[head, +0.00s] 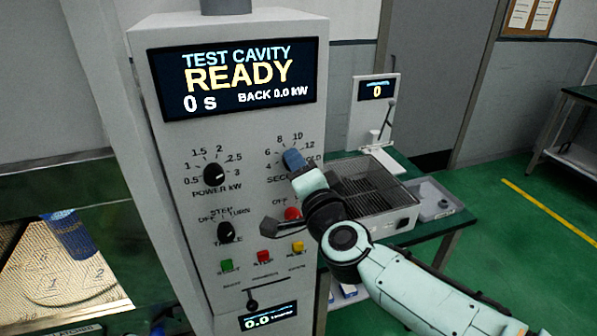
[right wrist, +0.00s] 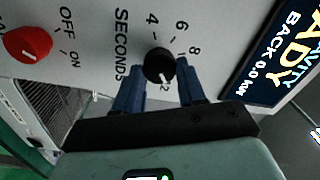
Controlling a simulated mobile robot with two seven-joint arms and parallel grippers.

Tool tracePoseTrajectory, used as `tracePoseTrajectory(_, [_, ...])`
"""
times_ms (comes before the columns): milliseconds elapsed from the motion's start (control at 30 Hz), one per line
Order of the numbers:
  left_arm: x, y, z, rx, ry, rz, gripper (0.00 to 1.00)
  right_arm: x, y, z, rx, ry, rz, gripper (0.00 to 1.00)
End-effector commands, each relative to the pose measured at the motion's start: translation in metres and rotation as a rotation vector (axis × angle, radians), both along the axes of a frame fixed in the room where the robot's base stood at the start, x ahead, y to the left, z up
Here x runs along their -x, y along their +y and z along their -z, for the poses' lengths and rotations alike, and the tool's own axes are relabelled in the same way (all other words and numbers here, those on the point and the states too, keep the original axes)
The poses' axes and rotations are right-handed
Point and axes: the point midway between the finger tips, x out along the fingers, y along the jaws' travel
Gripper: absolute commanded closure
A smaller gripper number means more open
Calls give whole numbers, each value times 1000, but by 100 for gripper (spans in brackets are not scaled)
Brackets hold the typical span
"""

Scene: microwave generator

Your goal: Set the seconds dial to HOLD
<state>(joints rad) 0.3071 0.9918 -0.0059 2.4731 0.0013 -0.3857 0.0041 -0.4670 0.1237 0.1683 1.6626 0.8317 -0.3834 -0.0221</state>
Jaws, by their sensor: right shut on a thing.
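The seconds dial is a black round knob (right wrist: 158,65) with a white mark, on the light grey panel (head: 240,195). In the right wrist view its mark points down, toward a partly hidden label ending in 2, which appears to be the 12. Labels 4, 6 and 8 are clear; the HOLD label is mostly hidden behind my gripper in the head view. My right gripper (head: 293,160) has its blue fingers closed on the knob, one on each side; they also show in the right wrist view (right wrist: 160,88). My left gripper is not in view.
The power knob (head: 214,173), table knob (head: 226,232) and red on/off knob (right wrist: 28,44) are near the dial. Green, red and yellow buttons (head: 298,247) sit below. The display (head: 240,78) reads READY, 0 s. A wire-mesh crate (head: 400,218) stands at right.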

Motion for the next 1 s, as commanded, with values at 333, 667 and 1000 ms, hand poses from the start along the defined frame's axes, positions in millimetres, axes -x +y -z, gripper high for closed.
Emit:
tracePoseTrajectory(333, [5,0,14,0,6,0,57,0,0,2,-315,102,0,91])
tracePoseTrajectory(667, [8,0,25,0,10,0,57,0,0,3,-609,198,0,91])
tracePoseTrajectory(1000, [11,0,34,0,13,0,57,0,0,3,-847,276,0,91])
